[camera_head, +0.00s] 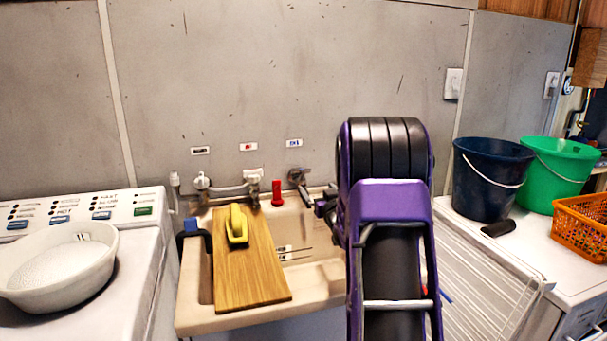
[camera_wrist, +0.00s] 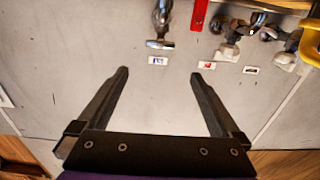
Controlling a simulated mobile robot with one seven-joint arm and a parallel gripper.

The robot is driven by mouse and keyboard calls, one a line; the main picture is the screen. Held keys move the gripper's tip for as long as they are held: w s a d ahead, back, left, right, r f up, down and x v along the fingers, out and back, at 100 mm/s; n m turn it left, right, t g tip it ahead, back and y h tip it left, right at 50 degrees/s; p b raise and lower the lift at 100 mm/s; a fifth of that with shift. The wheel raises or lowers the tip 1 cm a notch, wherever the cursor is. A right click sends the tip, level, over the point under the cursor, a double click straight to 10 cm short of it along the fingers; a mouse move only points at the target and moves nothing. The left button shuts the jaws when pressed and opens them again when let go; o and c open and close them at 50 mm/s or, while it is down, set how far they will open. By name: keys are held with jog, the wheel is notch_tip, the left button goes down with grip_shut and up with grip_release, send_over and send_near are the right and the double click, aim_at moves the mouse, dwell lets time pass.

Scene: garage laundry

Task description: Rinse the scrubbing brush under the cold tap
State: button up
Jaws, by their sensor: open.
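The yellow scrubbing brush (camera_head: 237,226) lies on a wooden board (camera_head: 250,277) laid across the left part of the sink (camera_head: 325,279). Its edge also shows at the right of the wrist view (camera_wrist: 309,46). The tap under the blue label (camera_head: 294,143), seemingly the cold one, is on the wall behind the sink (camera_head: 298,177). In the wrist view, which looks upside down, this tap (camera_wrist: 161,28) is just beyond my fingers. My gripper (camera_wrist: 158,75) is open and empty, with both fingers apart. My arm hides most of it in the head view.
A mixer tap (camera_head: 228,187) and a red object (camera_head: 277,193) stand behind the sink. A washing machine with a white bowl (camera_head: 62,262) is at left. At right are a dark blue bucket (camera_head: 490,180), a green bucket (camera_head: 558,170) and an orange basket (camera_head: 584,222).

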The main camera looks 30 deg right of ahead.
aim_at(305, 172)
jog(key=w+d, duration=0.1)
jog(key=w, duration=0.3)
jog(key=w+d, duration=0.1)
jog(key=w, duration=0.9)
jog(key=shift+w+d, duration=0.2)
jog(key=shift+d, duration=0.2)
jog(key=shift+c, duration=0.3)
jog(key=c, duration=1.1)
jog(key=shift+d+r+n+y+p, duration=0.2)
jog(key=shift+n+y+p, duration=0.15)
jog(key=shift+p, duration=0.6)
jog(key=shift+d+r+n+y+p, duration=0.15)
jog(key=shift+n+y+p, duration=0.3)
jog(key=shift+y+p, duration=0.55)
jog(key=shift+n+y+p, duration=0.6)
jog(key=shift+y+p, duration=0.25)
jog(key=shift+p, duration=0.2)
jog(key=shift+f+n+y+p, duration=0.3)
jog(key=shift+y, duration=0.1)
